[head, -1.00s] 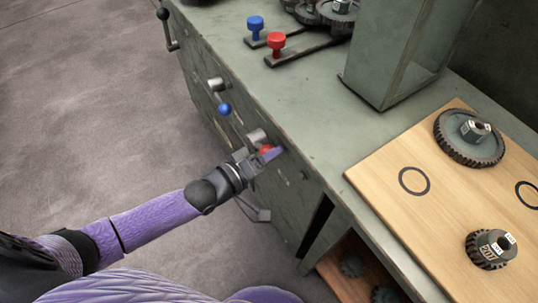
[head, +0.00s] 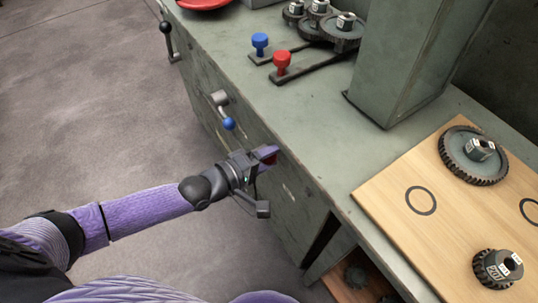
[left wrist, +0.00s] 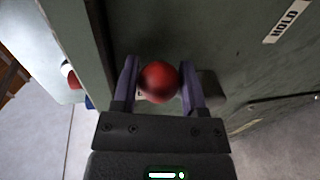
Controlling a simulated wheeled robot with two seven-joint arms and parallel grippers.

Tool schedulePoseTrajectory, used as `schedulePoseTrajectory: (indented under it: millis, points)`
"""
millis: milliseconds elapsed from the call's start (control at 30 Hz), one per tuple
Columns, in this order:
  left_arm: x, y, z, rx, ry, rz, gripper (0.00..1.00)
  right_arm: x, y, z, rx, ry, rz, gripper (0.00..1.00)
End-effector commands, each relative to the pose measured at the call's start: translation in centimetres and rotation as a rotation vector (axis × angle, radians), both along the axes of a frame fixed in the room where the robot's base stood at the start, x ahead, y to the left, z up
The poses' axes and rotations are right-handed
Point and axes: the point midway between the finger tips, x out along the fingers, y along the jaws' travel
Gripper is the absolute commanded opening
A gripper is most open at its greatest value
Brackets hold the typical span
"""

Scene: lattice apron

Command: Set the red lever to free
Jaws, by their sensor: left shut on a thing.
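The red lever's round knob (head: 269,156) sits at the front face of the green machine cabinet, mostly covered by my left gripper in the head view. My left gripper (head: 264,158) has its purple fingers on either side of the knob. In the left wrist view the red ball (left wrist: 158,81) lies between the two fingers of the gripper (left wrist: 159,88), with a grey lever part behind it. A plate reading HOLD (left wrist: 286,21) is on the cabinet face at upper right. No free label is readable. My right gripper is not in view.
A blue-knobbed lever (head: 229,123) is on the same face, close by. A black-knobbed lever (head: 166,29) is farther off. Blue (head: 260,40) and red (head: 282,60) knobs stand on the top near gears. A wooden board (head: 395,190) carries gears. Floor at left is clear.

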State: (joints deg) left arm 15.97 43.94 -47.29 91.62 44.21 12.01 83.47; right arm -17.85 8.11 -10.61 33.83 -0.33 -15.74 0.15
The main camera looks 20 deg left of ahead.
Motion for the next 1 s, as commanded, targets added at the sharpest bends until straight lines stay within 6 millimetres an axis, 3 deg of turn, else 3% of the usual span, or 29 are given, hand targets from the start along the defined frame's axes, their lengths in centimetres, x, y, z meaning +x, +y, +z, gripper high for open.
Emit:
schedulePoseTrajectory:
  millis: [300,333,500,767,1000]
  points:
    - [0.3,0.5,0.1,0.007,-0.003,0.010,0.00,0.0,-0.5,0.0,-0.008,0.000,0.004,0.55]
    - [0.3,0.5,0.1,0.006,-0.003,0.010,0.59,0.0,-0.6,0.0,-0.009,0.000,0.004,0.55]
    - [0.3,0.4,0.1,0.005,-0.004,0.009,0.92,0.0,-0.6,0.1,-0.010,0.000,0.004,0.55]
    - [0.0,0.3,0.1,0.004,-0.002,0.004,0.92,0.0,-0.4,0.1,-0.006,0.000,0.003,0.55]
    - [-3.1,2.6,1.1,0.008,-0.001,0.005,0.92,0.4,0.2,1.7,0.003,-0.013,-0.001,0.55]
